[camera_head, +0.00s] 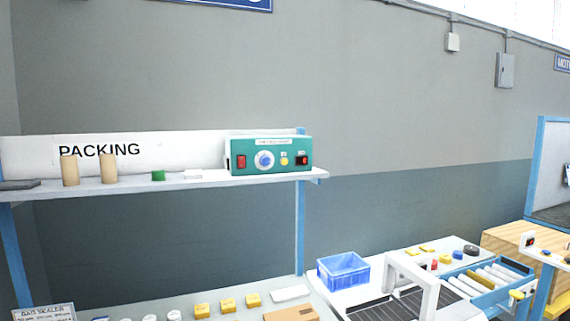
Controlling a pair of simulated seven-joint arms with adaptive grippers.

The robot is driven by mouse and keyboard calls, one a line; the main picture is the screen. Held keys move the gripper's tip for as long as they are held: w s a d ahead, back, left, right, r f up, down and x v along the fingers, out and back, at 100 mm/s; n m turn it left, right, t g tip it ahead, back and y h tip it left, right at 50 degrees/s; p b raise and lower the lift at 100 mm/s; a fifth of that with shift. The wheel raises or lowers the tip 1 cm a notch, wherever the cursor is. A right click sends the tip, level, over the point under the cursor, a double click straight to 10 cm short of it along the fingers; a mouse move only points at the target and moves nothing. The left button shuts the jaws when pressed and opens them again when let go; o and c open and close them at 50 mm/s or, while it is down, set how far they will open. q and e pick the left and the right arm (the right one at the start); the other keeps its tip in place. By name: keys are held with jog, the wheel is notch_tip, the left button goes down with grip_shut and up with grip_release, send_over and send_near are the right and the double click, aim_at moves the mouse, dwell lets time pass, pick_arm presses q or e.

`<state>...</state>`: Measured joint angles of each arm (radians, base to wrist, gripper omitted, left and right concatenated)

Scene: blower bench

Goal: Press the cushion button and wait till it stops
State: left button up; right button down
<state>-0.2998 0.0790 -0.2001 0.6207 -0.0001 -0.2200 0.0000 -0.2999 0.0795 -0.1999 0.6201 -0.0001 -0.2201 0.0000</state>
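A green control box (270,156) stands on the right end of the white shelf (215,184). Its front carries a red rocker switch (241,161), a round blue dial (264,160), a small yellow button (284,161) and a black panel with a red part (302,160). The labels on the box are too small to read, so I cannot tell which control is the cushion button. Neither of my grippers shows in the head view.
A lower bench holds several yellow blocks (227,305) and a brown carton (291,314). To the right are a blue crate (343,270), a white arch (412,270) over a dark belt and a roller section (487,280). Two tan cylinders (70,170) stand on the shelf.

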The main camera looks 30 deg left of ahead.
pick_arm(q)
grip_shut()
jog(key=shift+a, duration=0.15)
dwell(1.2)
